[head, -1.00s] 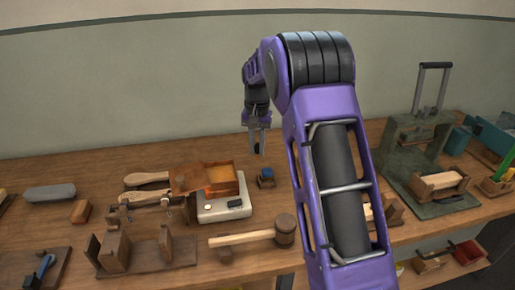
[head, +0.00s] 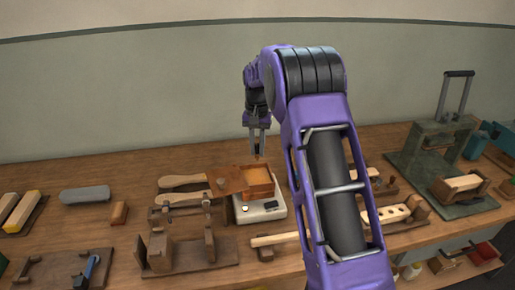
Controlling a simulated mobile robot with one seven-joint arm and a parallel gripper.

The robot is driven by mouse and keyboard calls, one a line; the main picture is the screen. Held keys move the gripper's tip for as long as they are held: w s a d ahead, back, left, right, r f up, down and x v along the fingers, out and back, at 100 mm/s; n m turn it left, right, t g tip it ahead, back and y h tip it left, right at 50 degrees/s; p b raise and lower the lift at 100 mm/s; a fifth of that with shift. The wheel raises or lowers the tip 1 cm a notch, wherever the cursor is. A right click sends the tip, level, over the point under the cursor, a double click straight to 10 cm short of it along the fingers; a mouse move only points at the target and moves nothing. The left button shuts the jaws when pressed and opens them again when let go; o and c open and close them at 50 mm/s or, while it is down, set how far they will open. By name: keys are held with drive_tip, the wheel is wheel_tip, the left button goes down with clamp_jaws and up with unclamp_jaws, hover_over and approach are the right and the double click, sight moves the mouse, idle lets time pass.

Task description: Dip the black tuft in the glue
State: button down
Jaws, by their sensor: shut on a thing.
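My gripper (head: 258,150) points straight down at the picture's middle, in front of the wall. Its fingers are close together on a small thing, presumably the tuft; only a tiny brownish end shows below the tips, and I cannot make out any black bristles. The open orange-brown glue tray (head: 270,191) sits on a white heater-like box (head: 274,209). In the picture the fingertips are just above the tray's back edge, with a gap; their depth relative to the tray is hard to tell.
A brown wooden board (head: 222,181) leans at the tray's left. My arm hides the bench to the right of the tray. A green press (head: 437,150) stands far right.

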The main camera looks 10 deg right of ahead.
drive_tip(key=shift+a, duration=0.3)
drive_tip(key=shift+f, duration=0.1)
drive_tip(key=shift+f+b, duration=1.35)
drive_tip(key=shift+f, duration=2.6)
drive_tip(key=shift+r, duration=0.1)
drive_tip(key=shift+r+p, duration=1.4)
drive_tip(key=shift+r, duration=2.25)
